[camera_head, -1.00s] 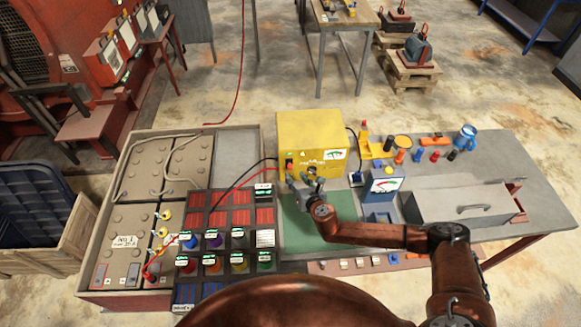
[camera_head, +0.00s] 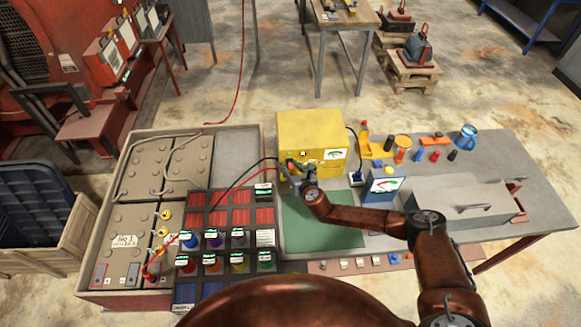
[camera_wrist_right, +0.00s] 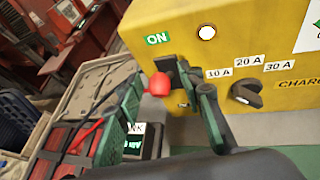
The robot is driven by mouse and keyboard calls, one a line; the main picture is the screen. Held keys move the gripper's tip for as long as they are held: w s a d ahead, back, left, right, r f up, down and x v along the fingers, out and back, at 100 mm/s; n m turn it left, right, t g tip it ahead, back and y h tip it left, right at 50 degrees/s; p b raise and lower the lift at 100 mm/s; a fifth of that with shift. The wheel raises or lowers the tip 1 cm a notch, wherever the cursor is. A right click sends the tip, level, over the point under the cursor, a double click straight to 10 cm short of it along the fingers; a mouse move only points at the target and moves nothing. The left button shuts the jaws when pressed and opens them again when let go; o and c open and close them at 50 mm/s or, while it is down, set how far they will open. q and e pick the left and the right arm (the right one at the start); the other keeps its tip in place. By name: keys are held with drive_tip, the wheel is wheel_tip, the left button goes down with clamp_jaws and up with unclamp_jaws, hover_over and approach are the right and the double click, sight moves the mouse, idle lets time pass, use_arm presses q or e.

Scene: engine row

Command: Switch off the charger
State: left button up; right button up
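The yellow charger (camera_head: 312,130) stands on the bench behind the green mat. In the right wrist view its front (camera_wrist_right: 275,55) fills the right side. A switch with a red knob (camera_wrist_right: 159,85) sits below a green "ON" label (camera_wrist_right: 157,39). My right gripper (camera_head: 291,170) is at the lower left of the charger's front. In the right wrist view my right gripper (camera_wrist_right: 165,97) is open, its green-grey fingers apart on either side of the red knob. I cannot tell whether either finger touches it. My left gripper is not in view.
A dark selector knob (camera_wrist_right: 245,95) with 10 A, 20 A and 30 A labels is right of the switch. Red and black cables run left to the battery crate (camera_head: 110,245). A blue meter (camera_head: 383,187) stands to the right. The green mat (camera_head: 325,228) is clear.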

clamp_jaws()
idle(0.3)
idle(0.3)
